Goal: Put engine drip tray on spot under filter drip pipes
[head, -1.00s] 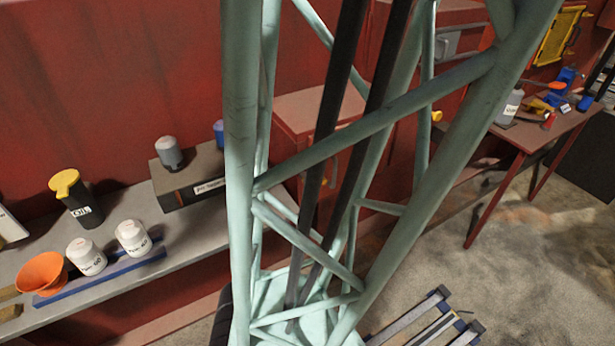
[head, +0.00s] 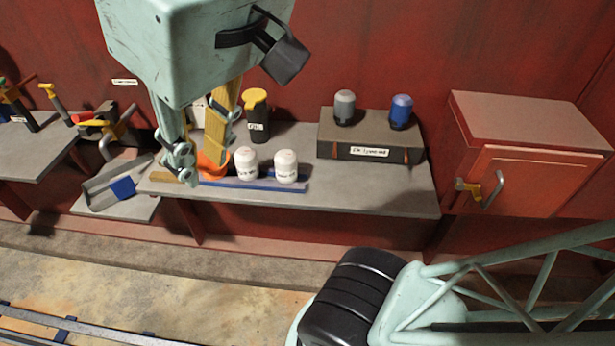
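My gripper (head: 203,165) hangs from the upper left in the head view, pointing down in front of the bench. Its two teal fingers show apart from each other. A yellow-brown bar (head: 221,112) shows by the right finger; I cannot tell whether it is held or part of the gripper. A shallow grey tray-like thing with a blue patch (head: 108,186) lies low to the left of the gripper, apart from it. I cannot tell whether it is the engine drip tray. I cannot make out the filter drip pipes or the spot under them.
The grey bench (head: 385,193) carries an orange funnel (head: 213,166), two white canisters (head: 286,167), a yellow-topped oil jug (head: 256,118) and a dark case (head: 345,137). A red cabinet (head: 525,165) stands right. Tools lie on a left bench (head: 35,152). The floor in front is open.

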